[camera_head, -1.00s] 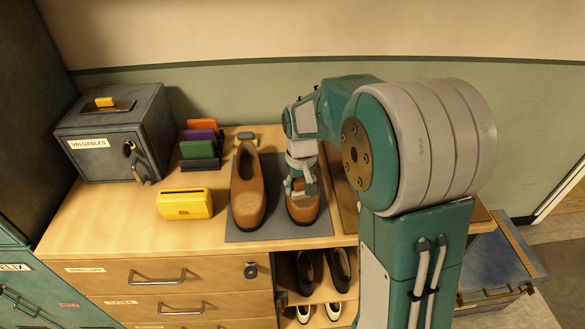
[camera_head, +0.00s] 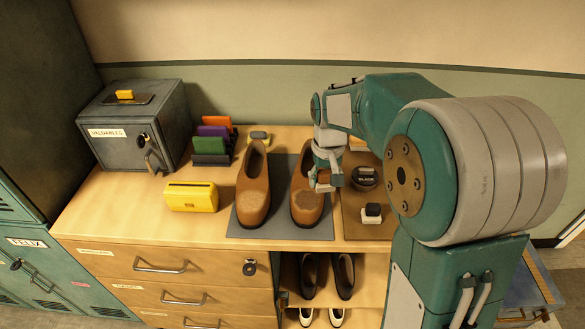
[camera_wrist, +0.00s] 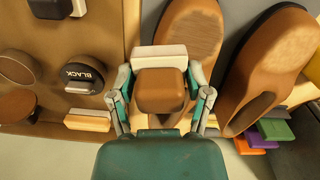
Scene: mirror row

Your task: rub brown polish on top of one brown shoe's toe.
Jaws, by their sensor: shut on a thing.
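Two brown shoes stand side by side on a grey mat (camera_head: 283,230), the left shoe (camera_head: 252,185) and the right shoe (camera_head: 303,212). In the wrist view, the right shoe's toe (camera_wrist: 196,33) and left shoe's toe (camera_wrist: 292,45) both show. In the wrist view my gripper (camera_wrist: 162,98) is shut on a brown-bodied applicator (camera_wrist: 160,90) with a cream pad. Contact between pad and shoe cannot be told.
A brown tray (camera_head: 365,233) at right holds a tin labelled BLACK (camera_head: 364,177), a black-and-white applicator (camera_head: 371,213) and an open brown tin (camera_wrist: 16,105). At left are a yellow box (camera_head: 191,197), coloured upright pieces (camera_head: 212,143) and a VALUABLES safe (camera_head: 140,125).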

